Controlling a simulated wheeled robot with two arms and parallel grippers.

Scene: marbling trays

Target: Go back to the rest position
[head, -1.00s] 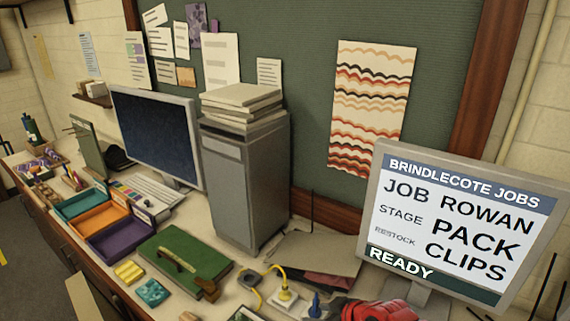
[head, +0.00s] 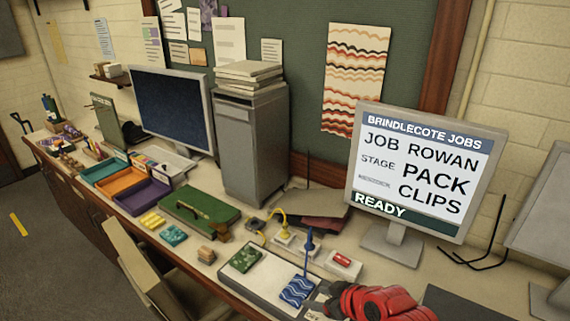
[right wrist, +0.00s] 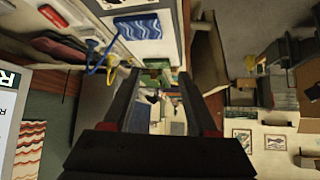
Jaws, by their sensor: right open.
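My right gripper (right wrist: 160,88) is open in the right wrist view, with its two dark fingers apart and nothing visible held between them. In the head view the red part of my right arm (head: 380,303) shows at the bottom edge, beside the blue wavy sheet. The sheet (head: 297,290) lies on a pale tray (head: 262,278), and it also shows in the right wrist view (right wrist: 137,27). My left gripper is in neither view.
A job monitor (head: 420,170) reading "PACK CLIPS" and "READY" stands right of the tray. A green case (head: 200,212), coloured bins (head: 122,183) and a grey cabinet (head: 252,145) stand along the bench. A chair (head: 150,280) is by the front edge.

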